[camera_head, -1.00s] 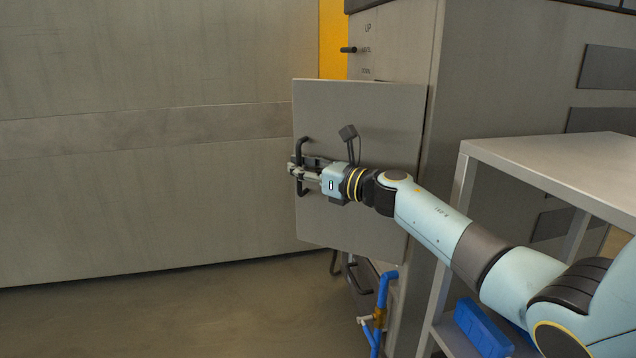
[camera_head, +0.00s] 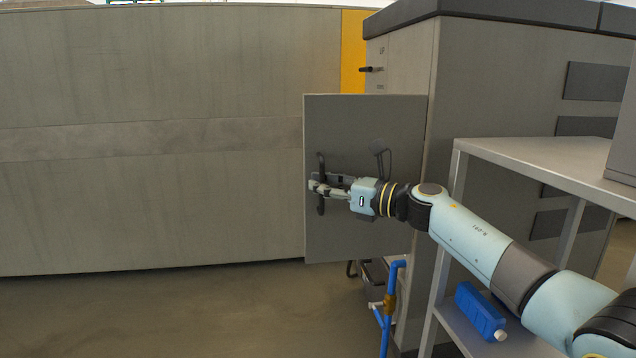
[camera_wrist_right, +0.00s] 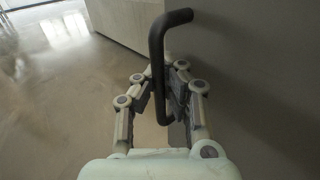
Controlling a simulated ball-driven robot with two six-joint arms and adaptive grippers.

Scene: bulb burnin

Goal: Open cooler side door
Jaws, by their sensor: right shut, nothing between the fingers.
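The cooler side door (camera_head: 350,245) is a flat grey panel in the middle of the head view. It stands swung out from the front of the big grey cabinet (camera_head: 480,100). A dark bar handle (camera_head: 321,207) is on its left part; it also shows in the right wrist view (camera_wrist_right: 156,50). My right gripper (camera_head: 316,186) is at this handle, its fingers shut with nothing gripped. In the right wrist view the handle bar passes at the fingertips (camera_wrist_right: 155,88); whether they touch it is unclear. My left gripper is not in view.
A metal shelf table (camera_head: 540,165) stands at the right under my right arm, with a blue container (camera_head: 480,312) on its lower shelf. A blue pipe (camera_head: 389,305) rises below the door. A grey wall (camera_head: 150,200) closes the back left. Floor at the lower left is clear.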

